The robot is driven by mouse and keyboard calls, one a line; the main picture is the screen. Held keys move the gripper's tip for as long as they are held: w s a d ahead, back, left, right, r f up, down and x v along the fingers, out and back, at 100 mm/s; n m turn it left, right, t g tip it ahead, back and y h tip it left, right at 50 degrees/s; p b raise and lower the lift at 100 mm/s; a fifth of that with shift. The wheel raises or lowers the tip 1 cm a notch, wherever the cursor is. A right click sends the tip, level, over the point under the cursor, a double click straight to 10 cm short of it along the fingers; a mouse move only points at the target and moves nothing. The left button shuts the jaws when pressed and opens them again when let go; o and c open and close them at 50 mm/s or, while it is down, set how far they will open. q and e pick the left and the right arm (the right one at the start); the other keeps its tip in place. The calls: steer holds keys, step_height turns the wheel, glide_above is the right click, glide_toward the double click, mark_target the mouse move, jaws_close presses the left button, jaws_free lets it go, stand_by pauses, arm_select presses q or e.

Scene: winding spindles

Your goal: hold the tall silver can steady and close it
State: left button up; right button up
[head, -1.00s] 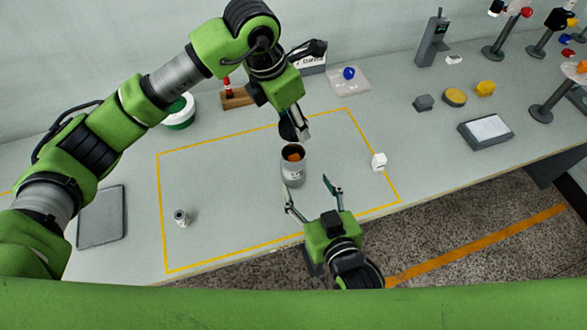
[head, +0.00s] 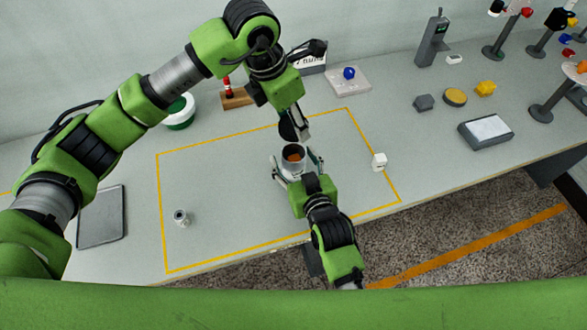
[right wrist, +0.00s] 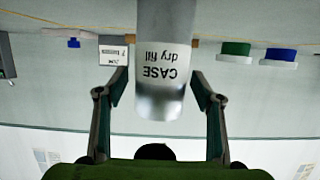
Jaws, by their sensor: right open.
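The tall silver can (head: 292,165) stands upright and open on the bench, with something orange-brown inside. In the right wrist view the can (right wrist: 163,65) appears upside down with a "CASE dry fill" label. My right gripper (head: 296,164) is open, its fingers on either side of the can; the wrist view shows gaps between the fingers and its wall. My left gripper (head: 300,126) is just behind and above the can's rim. A dark round disc (head: 287,130), perhaps the lid, is beside its fingers; whether they grip it is unclear.
A yellow outline surrounds mostly clear bench. A green-rimmed bowl (head: 180,113) and a wooden block with a red-topped piece (head: 235,97) are behind.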

steer(key=c, duration=1.7)
arm_select(q)
steer(key=shift+f, duration=2.5)
steer(key=shift+f, duration=0.85)
steer(key=shift+f, duration=0.6)
arm_select(e)
jaws_close()
